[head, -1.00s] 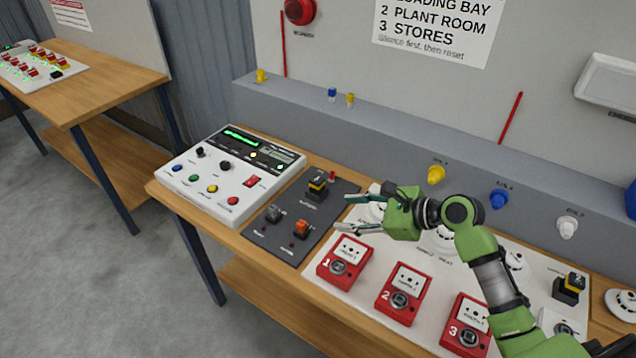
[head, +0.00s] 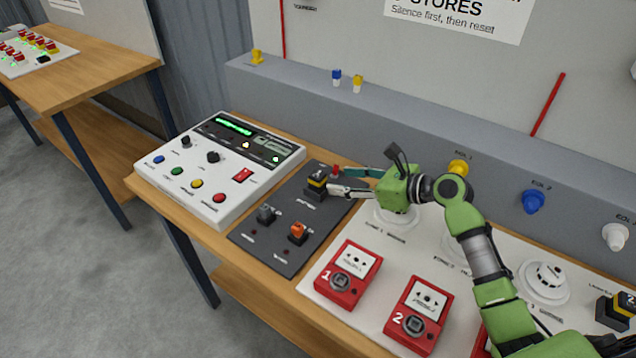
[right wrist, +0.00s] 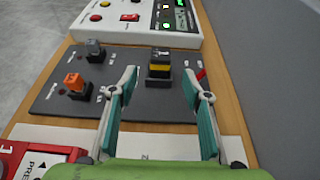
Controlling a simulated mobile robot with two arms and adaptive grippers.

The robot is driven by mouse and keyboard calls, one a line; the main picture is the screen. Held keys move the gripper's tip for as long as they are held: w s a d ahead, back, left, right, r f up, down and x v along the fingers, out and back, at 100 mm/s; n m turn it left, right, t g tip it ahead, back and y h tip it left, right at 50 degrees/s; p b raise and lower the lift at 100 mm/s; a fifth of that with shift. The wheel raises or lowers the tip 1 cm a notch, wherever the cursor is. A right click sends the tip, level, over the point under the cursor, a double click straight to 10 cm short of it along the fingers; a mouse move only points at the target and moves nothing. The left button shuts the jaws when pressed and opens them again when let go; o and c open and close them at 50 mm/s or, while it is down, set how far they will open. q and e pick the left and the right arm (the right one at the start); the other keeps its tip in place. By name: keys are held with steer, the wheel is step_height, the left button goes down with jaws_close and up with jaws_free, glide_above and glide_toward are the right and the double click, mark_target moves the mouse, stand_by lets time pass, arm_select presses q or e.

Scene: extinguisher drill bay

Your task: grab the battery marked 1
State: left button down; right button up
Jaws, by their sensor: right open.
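A black battery with a yellow band (head: 317,181) stands upright in a holder on the dark grey panel (head: 262,247); its mark is too small to read. It also shows in the right wrist view (right wrist: 160,62), between and just beyond the fingers. My right gripper (head: 334,180) is open, its fingertips close to the battery on its right side. In the right wrist view the two fingers (right wrist: 161,82) are spread with nothing between their pads. A similar black and yellow battery (head: 616,306) sits at the far right. My left gripper is not in view.
A grey knob (head: 265,214) and an orange block (head: 297,232) are on the panel nearby. A small red part (head: 336,170) stands beside the battery. The white control box (head: 222,165) lies left; red call points (head: 347,276) lie in front.

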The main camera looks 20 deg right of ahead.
mark_target(323, 176)
steer(key=x, duration=0.3)
steer(key=shift+w+a+f, duration=0.1)
steer(key=shift+w+a, duration=0.1)
steer(key=shift+a, duration=0.15)
steer(key=p+x, duration=0.1)
steer(key=x, duration=0.3)
steer(key=shift+w+a, duration=0.1)
steer(key=shift+w, duration=0.25)
steer(key=shift+w+a+f, duration=0.2)
steer(key=shift+w+a, duration=0.05)
steer(key=shift+w, duration=0.1)
jaws_close()
